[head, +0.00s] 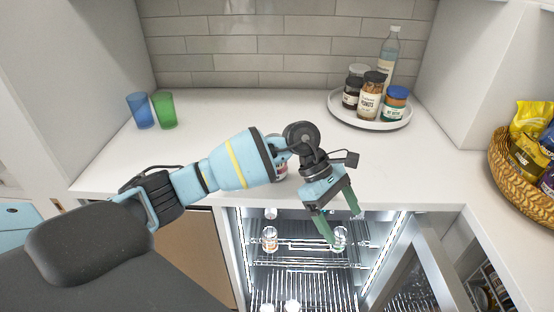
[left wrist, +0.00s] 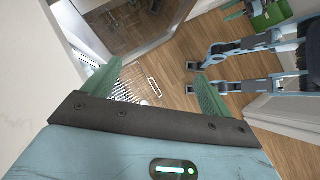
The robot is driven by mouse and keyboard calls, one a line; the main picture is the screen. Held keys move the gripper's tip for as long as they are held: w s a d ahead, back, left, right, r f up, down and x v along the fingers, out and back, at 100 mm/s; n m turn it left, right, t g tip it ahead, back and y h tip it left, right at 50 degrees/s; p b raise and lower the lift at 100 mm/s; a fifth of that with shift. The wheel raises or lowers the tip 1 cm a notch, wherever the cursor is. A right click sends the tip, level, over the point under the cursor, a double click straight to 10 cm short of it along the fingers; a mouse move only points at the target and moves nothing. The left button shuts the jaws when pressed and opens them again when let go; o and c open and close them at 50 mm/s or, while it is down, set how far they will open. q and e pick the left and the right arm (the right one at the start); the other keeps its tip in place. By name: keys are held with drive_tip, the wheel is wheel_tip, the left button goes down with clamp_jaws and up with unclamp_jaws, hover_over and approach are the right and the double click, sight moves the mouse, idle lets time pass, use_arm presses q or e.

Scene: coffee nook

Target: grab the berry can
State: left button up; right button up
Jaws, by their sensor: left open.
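I cannot make out which can is the berry can. Another small item behind my left wrist is mostly hidden. My left gripper (head: 341,222) is open and empty, pointing down in front of the fridge opening, its fingers overlapping the right can in the picture. Its green fingers also show in the left wrist view (left wrist: 158,72) with nothing between them. Green parts at that view's top may be my right gripper, too unclear to read.
The fridge door (head: 424,275) stands open at the right. The white counter edge lies above the fridge. A round tray (head: 340,114) of jars and a bottle, blue (head: 141,111) and green (head: 164,110) cups, and a wicker basket (head: 508,183) of snack bags stand on the counter.

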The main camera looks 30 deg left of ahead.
use_arm(q)
drive_tip(key=w+a+r+y, duration=0.1)
drive_tip(key=a+y, duration=0.1)
drive_tip(key=a, duration=0.2)
drive_tip(key=w+a+r+m+t+y, duration=0.1)
drive_tip(key=w+a+r+y, duration=0.1)
drive_tip(key=a, duration=0.2)
drive_tip(key=w+a+r+y, duration=0.2)
drive_tip(key=a, duration=0.3)
drive_tip(key=shift+w+r+m+t+b, duration=0.1)
drive_tip(key=shift+w+m+t+b, duration=0.2)
drive_tip(key=shift+b, duration=0.1)
drive_tip(key=a+r+y, duration=0.1)
drive_tip(key=a+r, duration=0.1)
drive_tip(key=a+r+y, duration=0.1)
drive_tip(key=a, duration=0.2)
drive_tip(key=w+a+r+y, duration=0.1)
drive_tip(key=a+r, duration=0.1)
drive_tip(key=shift+a+r+y, duration=0.3)
drive_tip(key=shift+a+f, duration=0.2)
drive_tip(key=shift+f, duration=1.1)
drive_tip(key=shift+a+f, duration=0.2)
drive_tip(key=shift+f, duration=1.05)
drive_tip(key=shift+a+f, duration=0.2)
drive_tip(key=shift+f, duration=1.1)
drive_tip(key=c, duration=1.4)
drive_tip(key=shift+o, duration=0.2)
drive_tip(key=shift+r, duration=0.1)
